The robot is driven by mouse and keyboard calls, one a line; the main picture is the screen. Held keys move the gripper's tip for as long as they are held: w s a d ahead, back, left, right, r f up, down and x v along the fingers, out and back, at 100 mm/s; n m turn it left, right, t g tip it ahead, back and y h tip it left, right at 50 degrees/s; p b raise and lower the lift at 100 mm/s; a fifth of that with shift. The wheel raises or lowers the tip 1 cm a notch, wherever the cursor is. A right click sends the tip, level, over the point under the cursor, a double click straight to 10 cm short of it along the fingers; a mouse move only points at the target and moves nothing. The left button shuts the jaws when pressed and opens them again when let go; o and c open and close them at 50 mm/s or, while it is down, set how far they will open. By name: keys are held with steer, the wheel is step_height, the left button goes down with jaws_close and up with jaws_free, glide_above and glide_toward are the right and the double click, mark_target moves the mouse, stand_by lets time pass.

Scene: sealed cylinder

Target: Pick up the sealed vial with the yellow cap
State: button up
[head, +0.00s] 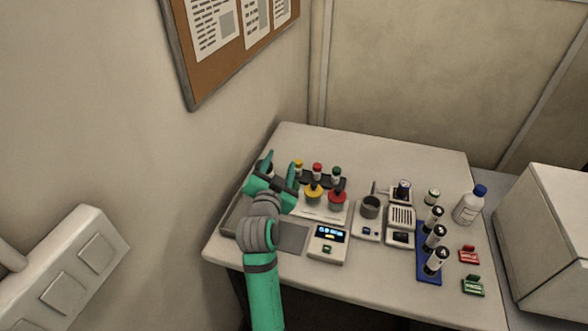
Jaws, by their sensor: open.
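A small vial with a yellow cap (298,166) stands in a dark rack (325,183) at the back left of the table. Beside it in the rack stand a red-capped vial (317,171) and a green-capped vial (336,174). My gripper (280,163) is open, with its fingers pointing toward the back of the table. Its right finger shows just left of the yellow-capped vial and partly covers that end of the rack. The vial does not appear to be between the fingers. How far apart they are in depth I cannot tell.
Yellow-topped (314,192) and red-topped (337,199) pieces stand in front of the rack. A scale (328,243), a dark cup (370,206) on a device and a blue rack (428,268) of vials lie rightward. A white bottle (468,206) stands far right. The back table strip is clear.

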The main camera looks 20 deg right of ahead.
mark_target(297, 165)
steer(key=g, duration=0.1)
steer(key=w+d+g+h, duration=0.1)
steer(key=shift+d+f+n+g, duration=0.1)
steer(key=shift+f+n+g, duration=0.2)
steer(key=shift+g, duration=0.1)
steer(key=w+d+f+g, duration=0.1)
steer(key=f, duration=0.1)
steer(key=w+f+n, duration=0.1)
steer(key=f, duration=0.1)
steer(key=w+d+f+g+h, duration=0.1)
steer(key=f, duration=0.1)
steer(key=shift+d+f+n+g, duration=0.1)
steer(key=shift+d+n+g, duration=0.2)
steer(key=shift+d+n, duration=0.1)
steer(key=shift+x, duration=2.45)
steer(key=shift+w+a, duration=0.1)
steer(key=shift+w, duration=0.05)
steer(key=c, duration=1.1)
